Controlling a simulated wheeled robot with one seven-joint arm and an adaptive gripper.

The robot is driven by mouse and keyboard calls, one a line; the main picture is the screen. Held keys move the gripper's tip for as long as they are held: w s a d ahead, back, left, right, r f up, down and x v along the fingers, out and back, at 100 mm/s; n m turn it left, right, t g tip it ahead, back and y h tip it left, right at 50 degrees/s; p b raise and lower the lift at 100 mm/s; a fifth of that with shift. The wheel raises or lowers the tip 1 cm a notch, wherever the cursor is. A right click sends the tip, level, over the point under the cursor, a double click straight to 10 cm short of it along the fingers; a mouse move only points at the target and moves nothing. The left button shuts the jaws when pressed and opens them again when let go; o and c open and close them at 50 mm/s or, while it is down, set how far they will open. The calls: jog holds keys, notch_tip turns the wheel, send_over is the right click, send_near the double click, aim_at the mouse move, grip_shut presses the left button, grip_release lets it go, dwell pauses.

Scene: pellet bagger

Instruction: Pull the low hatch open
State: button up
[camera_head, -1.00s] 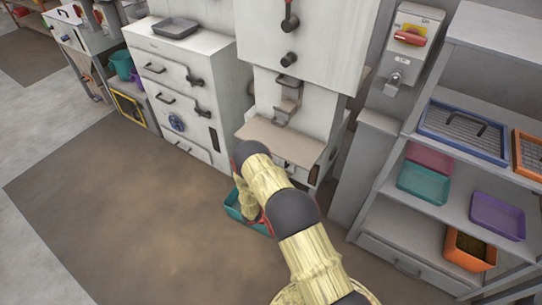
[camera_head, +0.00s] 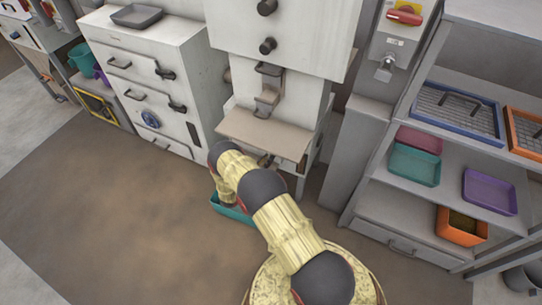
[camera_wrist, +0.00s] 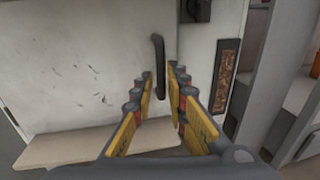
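A pale hatch panel (camera_wrist: 85,75) with a dark upright bar handle (camera_wrist: 158,60) fills much of the wrist view. The panel looks shut. My gripper (camera_wrist: 160,77) is open, with its yellow fingers on either side of the lower part of the handle. I cannot tell whether either finger touches it. In the head view, the low front of the white machine (camera_head: 317,45) lies under a tan shelf (camera_head: 265,132). A dark handle (camera_head: 265,160) shows there, partly behind my arm. My gripper itself is hidden by my arm in that view.
A brown-filled slot (camera_wrist: 228,75) is right of the handle. A tan ledge (camera_wrist: 75,147) crosses low in the wrist view. A teal tray (camera_head: 232,212) is on the floor beside my arm. Shelving (camera_head: 365,195) stands right, a drawer cabinet (camera_head: 130,50) left. Floor at left is clear.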

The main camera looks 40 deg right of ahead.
jog(key=shift+w+d+b, duration=0.2)
jog(key=shift+d+b, duration=0.05)
jog(key=shift+d, duration=0.75)
jog(key=shift+w+d+b, duration=0.15)
jog(key=shift+d+b, duration=0.1)
jog(key=shift+d, duration=0.75)
jog(key=shift+c, duration=0.2)
grip_shut()
